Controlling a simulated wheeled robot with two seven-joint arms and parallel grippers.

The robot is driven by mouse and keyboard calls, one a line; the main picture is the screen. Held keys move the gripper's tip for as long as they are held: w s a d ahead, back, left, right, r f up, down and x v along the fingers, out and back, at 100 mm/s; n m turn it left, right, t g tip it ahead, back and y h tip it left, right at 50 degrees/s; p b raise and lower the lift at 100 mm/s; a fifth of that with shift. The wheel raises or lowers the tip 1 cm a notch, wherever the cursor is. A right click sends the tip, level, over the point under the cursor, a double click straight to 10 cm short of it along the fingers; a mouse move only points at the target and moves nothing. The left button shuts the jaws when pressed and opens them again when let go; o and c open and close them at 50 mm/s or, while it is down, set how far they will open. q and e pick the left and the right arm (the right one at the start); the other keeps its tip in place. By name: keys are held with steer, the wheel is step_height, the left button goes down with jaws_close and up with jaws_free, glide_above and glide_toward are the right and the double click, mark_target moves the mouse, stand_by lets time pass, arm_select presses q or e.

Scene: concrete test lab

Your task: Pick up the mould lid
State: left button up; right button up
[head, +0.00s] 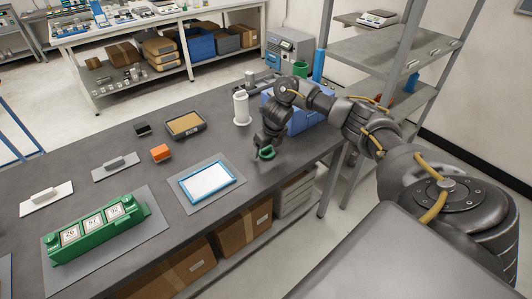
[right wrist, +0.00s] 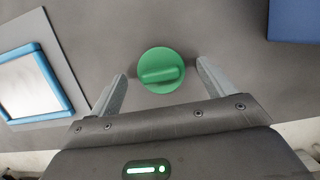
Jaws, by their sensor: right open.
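A green round lid with a raised bar handle, which looks like the mould lid (right wrist: 161,71), lies on the dark grey table (head: 112,219). In the head view the lid (head: 267,154) is near the table's right end, partly hidden by my right gripper (head: 263,147). In the right wrist view my right gripper (right wrist: 161,72) is open, with one finger on each side of the lid. Clear gaps show between the fingers and the lid, and it is not gripped. My left gripper is not in view.
A blue-framed white panel (head: 207,180) on a grey mat lies left of the lid. A blue bin (head: 304,121) stands close behind my right gripper.

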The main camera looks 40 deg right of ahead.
steer(key=shift+f, duration=0.3)
steer(key=shift+c, duration=0.3)
steer(key=c, duration=1)
steer(key=shift+r, duration=0.1)
